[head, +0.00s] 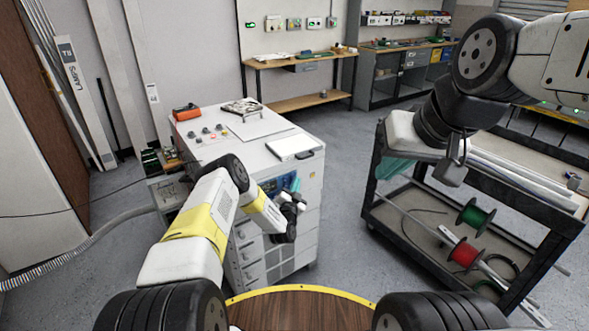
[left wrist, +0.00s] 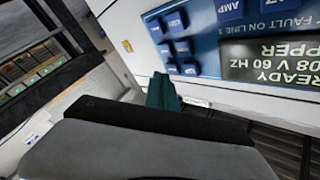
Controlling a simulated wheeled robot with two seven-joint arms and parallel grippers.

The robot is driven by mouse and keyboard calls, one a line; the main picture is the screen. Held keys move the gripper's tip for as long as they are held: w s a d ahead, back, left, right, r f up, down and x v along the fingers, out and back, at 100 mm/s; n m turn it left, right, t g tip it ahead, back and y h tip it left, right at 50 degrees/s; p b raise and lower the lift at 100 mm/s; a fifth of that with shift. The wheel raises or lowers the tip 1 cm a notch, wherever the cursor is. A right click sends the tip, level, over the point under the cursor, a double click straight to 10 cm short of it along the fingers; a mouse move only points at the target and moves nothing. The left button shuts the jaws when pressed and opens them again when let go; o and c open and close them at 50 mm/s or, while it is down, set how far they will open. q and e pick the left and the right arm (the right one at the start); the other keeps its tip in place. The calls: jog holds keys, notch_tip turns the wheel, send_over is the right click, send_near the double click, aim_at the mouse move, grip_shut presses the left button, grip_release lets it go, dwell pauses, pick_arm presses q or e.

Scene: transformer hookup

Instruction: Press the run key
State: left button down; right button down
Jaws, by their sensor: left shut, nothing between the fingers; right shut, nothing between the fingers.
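The cabinet's blue control panel (head: 278,183) is on its front, partly behind my left gripper. In the left wrist view the panel (left wrist: 205,57) appears upside down, with several dark blue keys (left wrist: 181,47) and a lit display (left wrist: 285,62) reading "READY" and "208 V 60 HZ". I cannot tell which key is the run key. My left gripper (head: 296,186) is shut and empty in front of the panel. Its teal fingertips (left wrist: 163,92) show just below the keys, and I cannot tell whether they touch the panel. My right gripper (head: 390,166) is shut and empty, beside the cart.
The white cabinet (head: 215,150) carries knobs, an orange item (head: 186,112) and a flat white device (head: 294,147) on top. A black cart (head: 385,215) with green (head: 475,217) and red (head: 465,254) spools stands at right. Open floor lies between cabinet and cart.

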pick_arm(q)
jog(key=shift+w+a, duration=0.15)
jog(key=shift+w, duration=0.05)
jog(key=shift+w+a, duration=0.25)
jog(key=shift+w, duration=0.05)
dwell(0.7)
dwell(0.3)
jog(key=shift+s+d, duration=0.5)
jog(key=shift+s, duration=0.15)
jog(key=shift+s+d, duration=0.75)
jog(key=shift+s, duration=0.25)
jog(key=shift+s+d, duration=0.7)
jog(key=shift+s, duration=0.3)
jog(key=shift+s, duration=0.1)
